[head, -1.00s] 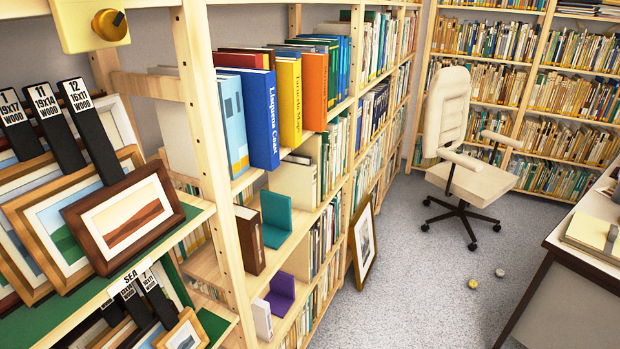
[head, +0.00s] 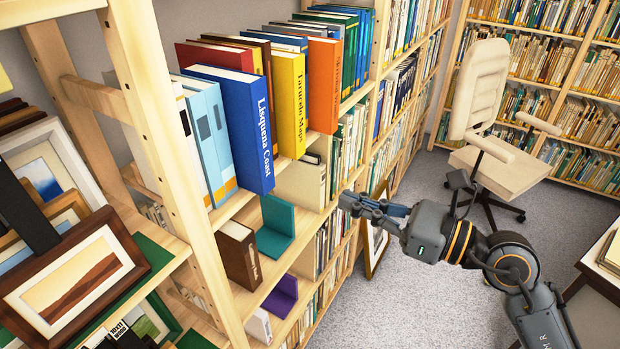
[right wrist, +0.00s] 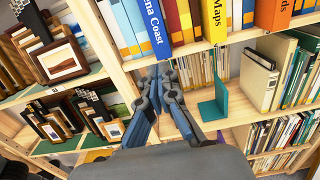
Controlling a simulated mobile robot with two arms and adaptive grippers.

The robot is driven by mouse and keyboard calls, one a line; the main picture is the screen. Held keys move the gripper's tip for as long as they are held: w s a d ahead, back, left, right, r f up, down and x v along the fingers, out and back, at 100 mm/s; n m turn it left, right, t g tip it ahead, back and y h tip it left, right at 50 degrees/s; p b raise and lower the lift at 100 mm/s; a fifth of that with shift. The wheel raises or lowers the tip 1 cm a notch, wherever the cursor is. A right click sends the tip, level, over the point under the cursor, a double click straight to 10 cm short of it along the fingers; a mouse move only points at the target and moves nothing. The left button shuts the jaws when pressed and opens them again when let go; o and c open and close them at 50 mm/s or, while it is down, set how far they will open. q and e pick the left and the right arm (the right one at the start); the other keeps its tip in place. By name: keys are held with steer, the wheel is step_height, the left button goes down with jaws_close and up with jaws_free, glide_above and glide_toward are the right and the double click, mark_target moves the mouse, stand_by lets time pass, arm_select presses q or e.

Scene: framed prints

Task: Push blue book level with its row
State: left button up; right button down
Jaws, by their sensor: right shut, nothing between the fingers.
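The blue book (head: 238,128), lettered "Lisquena Coast", stands upright on the upper shelf and sticks out past its neighbours toward the aisle. A light blue book (head: 208,138) is on its left and a yellow book (head: 289,103) on its right. In the right wrist view the blue book (right wrist: 153,28) shows at the top, above the fingers. My right gripper (head: 345,200) is shut and empty, in front of the shelves, lower than the blue book and to its right, apart from it. It also shows in the right wrist view (right wrist: 159,76). My left gripper is not in view.
Teal (head: 276,228) and purple (head: 282,294) bookends stand on lower shelves. A shelf post (head: 170,150) rises left of the books. Framed prints (head: 75,272) stand at the left. A chair (head: 490,130) and a desk stand at the right, with open floor between.

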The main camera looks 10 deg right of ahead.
mark_target(270, 169)
steer(key=p+x, duration=0.5)
steer(key=x, duration=0.7)
steer(key=shift+w+a+r, duration=0.1)
steer(key=shift+w, duration=0.15)
steer(key=shift+w+a, duration=0.35)
steer(key=shift+a, duration=0.2)
steer(key=p+x, duration=0.1)
steer(key=x, duration=0.5)
steer(key=shift+d, duration=0.1)
steer(key=shift+d, duration=0.1)
